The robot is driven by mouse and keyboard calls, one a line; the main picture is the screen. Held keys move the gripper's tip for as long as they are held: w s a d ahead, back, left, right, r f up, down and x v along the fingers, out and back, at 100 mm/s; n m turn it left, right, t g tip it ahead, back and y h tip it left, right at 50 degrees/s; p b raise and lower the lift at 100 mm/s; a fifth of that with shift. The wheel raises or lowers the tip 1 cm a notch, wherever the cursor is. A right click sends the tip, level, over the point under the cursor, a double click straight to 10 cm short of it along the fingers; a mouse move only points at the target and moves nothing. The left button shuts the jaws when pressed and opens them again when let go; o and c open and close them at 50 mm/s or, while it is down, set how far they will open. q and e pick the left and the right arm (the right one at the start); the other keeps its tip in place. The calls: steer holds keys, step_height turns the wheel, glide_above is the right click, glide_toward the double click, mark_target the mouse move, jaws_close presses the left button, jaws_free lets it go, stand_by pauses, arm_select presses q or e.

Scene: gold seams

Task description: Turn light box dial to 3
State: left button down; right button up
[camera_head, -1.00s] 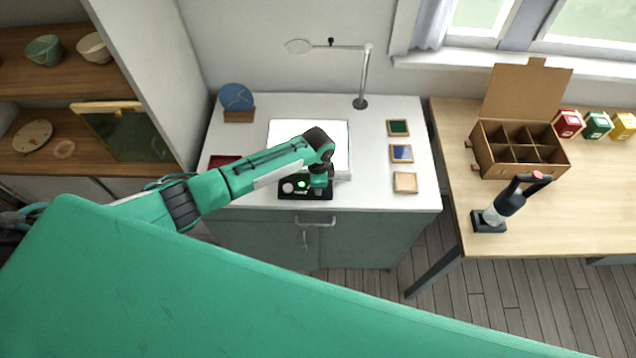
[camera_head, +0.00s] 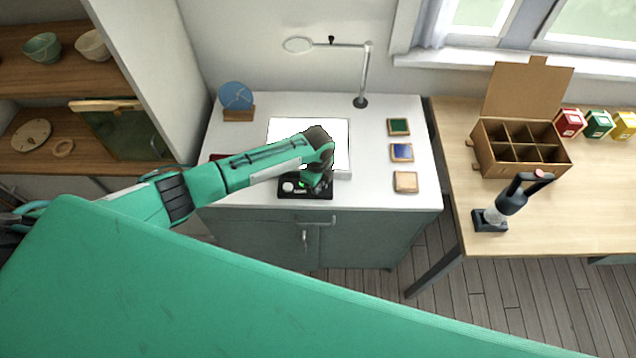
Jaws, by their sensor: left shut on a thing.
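The light box (camera_head: 285,128) is a glowing white panel on the white cabinet top, partly covered by my left arm. At its front edge is a black control strip (camera_head: 291,195) with a pale round knob (camera_head: 287,187) at its left and a small green light (camera_head: 302,184). My left gripper (camera_head: 318,187) reaches down onto the right part of the strip and is shut on the dial there. The gripper hides the dial, so its setting cannot be read. My right gripper is not in view.
Three small framed tiles, green (camera_head: 399,127), blue (camera_head: 402,152) and tan (camera_head: 405,182), lie right of the light box. A magnifier lamp (camera_head: 364,75) stands behind. A blue disc (camera_head: 236,96) stands at back left. A divided cardboard box (camera_head: 490,160) is on the right table.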

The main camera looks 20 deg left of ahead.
arm_select(q)
steer(key=shift+r, duration=0.1)
stand_by(0.3)
steer(key=c, duration=1.2)
jaws_free()
steer(key=shift+c, duration=0.2)
step_height(320, 180, up, 14)
steer(key=b, duration=0.3)
steer(key=shift+b, duration=0.3)
